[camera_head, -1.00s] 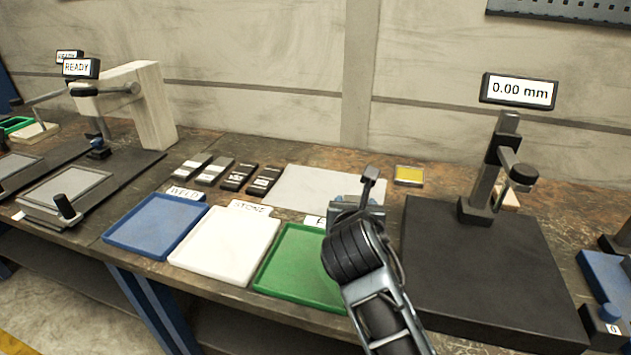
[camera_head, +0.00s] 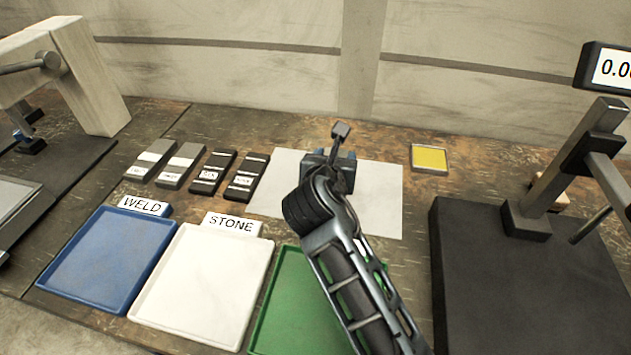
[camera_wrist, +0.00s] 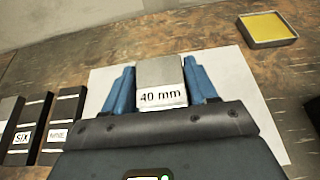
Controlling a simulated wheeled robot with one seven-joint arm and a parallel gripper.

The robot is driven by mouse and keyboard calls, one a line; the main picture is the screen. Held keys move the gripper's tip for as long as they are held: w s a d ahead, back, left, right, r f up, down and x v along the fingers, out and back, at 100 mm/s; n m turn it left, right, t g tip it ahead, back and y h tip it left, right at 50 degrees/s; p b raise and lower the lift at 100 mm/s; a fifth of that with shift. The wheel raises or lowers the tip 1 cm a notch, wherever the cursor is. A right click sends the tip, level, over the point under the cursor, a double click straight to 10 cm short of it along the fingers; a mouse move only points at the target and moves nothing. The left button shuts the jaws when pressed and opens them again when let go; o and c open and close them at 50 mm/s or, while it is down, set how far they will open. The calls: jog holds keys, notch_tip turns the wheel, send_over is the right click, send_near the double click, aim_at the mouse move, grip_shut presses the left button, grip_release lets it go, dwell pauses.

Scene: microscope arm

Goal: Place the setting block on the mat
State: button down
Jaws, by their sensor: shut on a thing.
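The setting block (camera_wrist: 160,77) is a grey block labelled "40 mm" in the wrist view. My gripper (camera_wrist: 157,88) is shut on it, with a blue finger on either side. In the head view my gripper (camera_head: 328,162) is over the pale grey-white mat (camera_head: 382,205), and my own arm hides the block there. The mat also shows around the block in the wrist view (camera_wrist: 232,85). I cannot tell whether the block touches the mat or hangs just above it.
Several dark and grey labelled blocks (camera_head: 207,172) lie left of the mat. A shallow yellow tray (camera_head: 430,158) is at its back right. Blue (camera_head: 105,260), white (camera_head: 208,285) and green (camera_head: 295,310) trays are in front. A black gauge base (camera_head: 525,285) stands at right.

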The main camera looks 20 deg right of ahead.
jog(key=a+f, duration=0.1)
jog(key=a, duration=0.1)
jog(key=w+a+f, duration=0.1)
jog(key=a, duration=0.1)
jog(key=shift+w+f, duration=0.1)
jog(key=shift+f, duration=0.1)
jog(key=shift+f+b, duration=0.3)
jog(key=shift+f, duration=1.65)
jog(key=shift+f, duration=0.1)
jog(key=shift+c, duration=1.6)
grip_release()
jog(key=v, duration=1.2)
